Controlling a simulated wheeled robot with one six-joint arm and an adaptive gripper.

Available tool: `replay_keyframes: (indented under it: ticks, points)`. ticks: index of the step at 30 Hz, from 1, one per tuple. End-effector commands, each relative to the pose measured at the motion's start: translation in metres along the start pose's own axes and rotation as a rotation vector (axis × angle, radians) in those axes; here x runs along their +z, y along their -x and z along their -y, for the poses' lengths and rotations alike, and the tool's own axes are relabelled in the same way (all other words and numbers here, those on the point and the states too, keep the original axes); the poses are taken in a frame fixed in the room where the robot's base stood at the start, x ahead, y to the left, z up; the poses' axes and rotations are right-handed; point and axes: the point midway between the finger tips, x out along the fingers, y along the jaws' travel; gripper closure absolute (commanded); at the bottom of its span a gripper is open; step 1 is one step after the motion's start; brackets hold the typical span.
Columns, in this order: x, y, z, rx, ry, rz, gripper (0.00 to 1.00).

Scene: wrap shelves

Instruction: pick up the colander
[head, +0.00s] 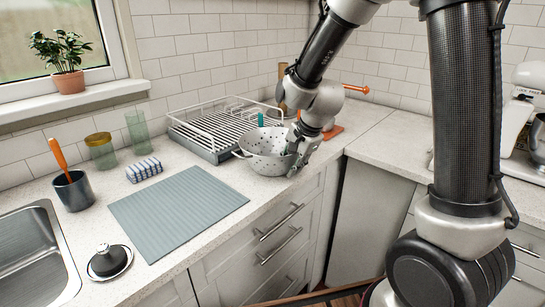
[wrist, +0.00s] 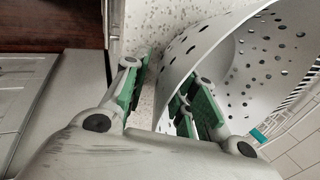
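The colander (head: 264,143) is a pale grey metal bowl with holes. It stands upright on the counter in front of the dish rack, in the middle of the head view. My gripper (head: 296,160) is at its right side, pointing down. In the wrist view the colander (wrist: 262,62) fills the upper right, its holed inside showing. My gripper (wrist: 165,97) is open there, its green-padded fingers apart. The right finger is over the colander's inside, the left finger outside over the counter, with the rim between them. The left finger shows a gap to the wall. The near rim is partly hidden.
A white dish rack (head: 212,126) stands close behind the colander. A grey-blue mat (head: 178,210) lies to its left, with a striped cloth (head: 144,169) beyond. The counter's front edge is near. An orange-handled thing (head: 334,131) lies behind my gripper.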

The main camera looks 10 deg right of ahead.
Motion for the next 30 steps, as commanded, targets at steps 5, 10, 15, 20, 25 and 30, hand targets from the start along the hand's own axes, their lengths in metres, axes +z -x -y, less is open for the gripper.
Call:
replay_keyframes:
  ticks: [5,10,15,20,25,30]
  points:
    - [0.0000,-0.0004,-0.0004,0.000,0.000,0.000,0.73]
    - [0.0000,-0.0024,-0.0014,0.001,-0.001,0.000,0.73]
    - [-0.0001,-0.0044,-0.0022,0.001,-0.001,0.000,0.73]
    - [-0.0001,-0.0045,-0.0022,0.000,-0.001,0.000,0.73]
    - [-0.0001,-0.0044,-0.0022,0.000,0.000,0.000,0.85]
    - [0.0000,-0.0044,-0.0022,0.000,0.000,0.000,1.00]
